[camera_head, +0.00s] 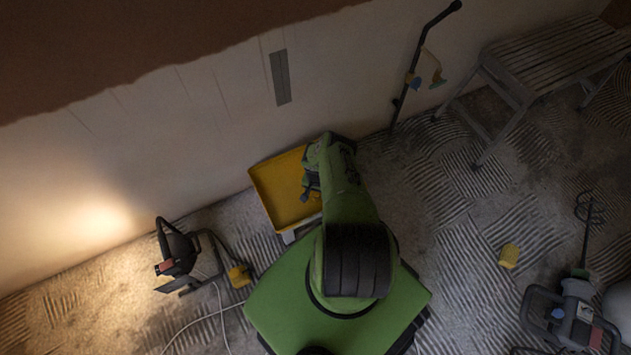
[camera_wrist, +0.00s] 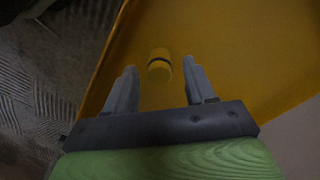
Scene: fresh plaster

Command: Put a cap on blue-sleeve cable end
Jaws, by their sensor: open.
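A small yellow cylinder with a dark band, which looks like a cap (camera_wrist: 159,72), lies in the yellow tray (camera_wrist: 250,70). My gripper (camera_wrist: 160,68) is open above the tray, its fingers on either side of the cap and apart from it. In the head view my gripper (camera_head: 308,190) is over the tray (camera_head: 273,190); the cap cannot be made out there. A small blue piece (camera_head: 415,83), perhaps the blue-sleeve cable end, shows by a dark leaning pole (camera_head: 405,95). A yellow-green piece (camera_head: 437,80) hangs beside it; details are too small to tell.
A lit work lamp (camera_head: 178,250) stands left on the ridged floor, its cable trailing. A slatted bench (camera_head: 550,55) stands at the upper right. A mixer (camera_head: 570,315) and a small yellow object (camera_head: 509,256) are at the right. Bare floor lies between.

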